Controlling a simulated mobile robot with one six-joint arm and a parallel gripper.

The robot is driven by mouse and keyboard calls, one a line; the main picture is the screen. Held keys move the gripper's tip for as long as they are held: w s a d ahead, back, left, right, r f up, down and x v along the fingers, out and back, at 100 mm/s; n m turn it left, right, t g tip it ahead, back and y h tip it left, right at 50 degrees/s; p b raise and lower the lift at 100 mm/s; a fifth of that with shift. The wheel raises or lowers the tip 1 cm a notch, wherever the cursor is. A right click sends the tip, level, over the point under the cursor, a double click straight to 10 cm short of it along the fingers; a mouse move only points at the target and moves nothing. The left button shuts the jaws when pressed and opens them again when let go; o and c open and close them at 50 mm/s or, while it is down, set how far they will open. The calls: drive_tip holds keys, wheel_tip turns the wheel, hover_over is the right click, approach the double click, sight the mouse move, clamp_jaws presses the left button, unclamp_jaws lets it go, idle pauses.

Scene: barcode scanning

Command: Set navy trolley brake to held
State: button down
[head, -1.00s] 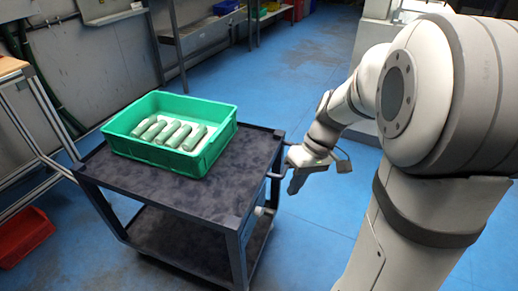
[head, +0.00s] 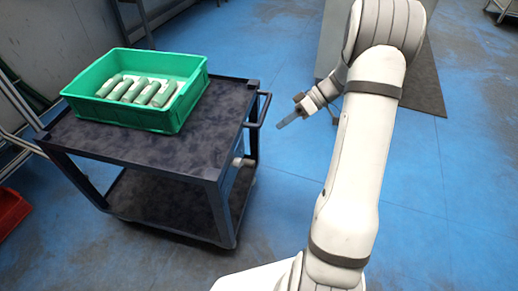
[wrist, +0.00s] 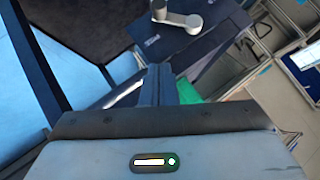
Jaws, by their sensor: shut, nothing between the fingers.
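The navy trolley (head: 195,150) stands left of centre in the head view. A small pale brake lever (head: 243,162) sits on its right side, below the handle. In the wrist view the grey lever (wrist: 182,20) shows near the top edge, on a dark navy panel with a small pale label. My gripper (head: 281,125) is shut and empty, to the right of the trolley and apart from it. Its fingers (wrist: 156,84) point up towards the lever in the wrist view without touching it. I cannot tell the brake's setting from the lever.
A green crate (head: 190,107) with several pale green cylinders (head: 136,91) rests on the trolley top. The trolley's push handle (head: 262,108) sticks out towards my gripper. A red bin (head: 10,210) lies at far left. Blue floor right of the trolley is clear.

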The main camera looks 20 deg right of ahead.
drive_tip(key=b, duration=0.3)
approach(245, 164)
drive_tip(key=w+a, duration=0.3)
drive_tip(key=shift+s+a+f+b, duration=0.1)
drive_tip(key=shift+s+f+b, duration=0.25)
drive_tip(key=shift+f, duration=0.5)
drive_tip(key=shift+s+a+f+b, duration=0.2)
drive_tip(key=shift+s+f, duration=0.1)
drive_tip(key=shift+f, duration=0.5)
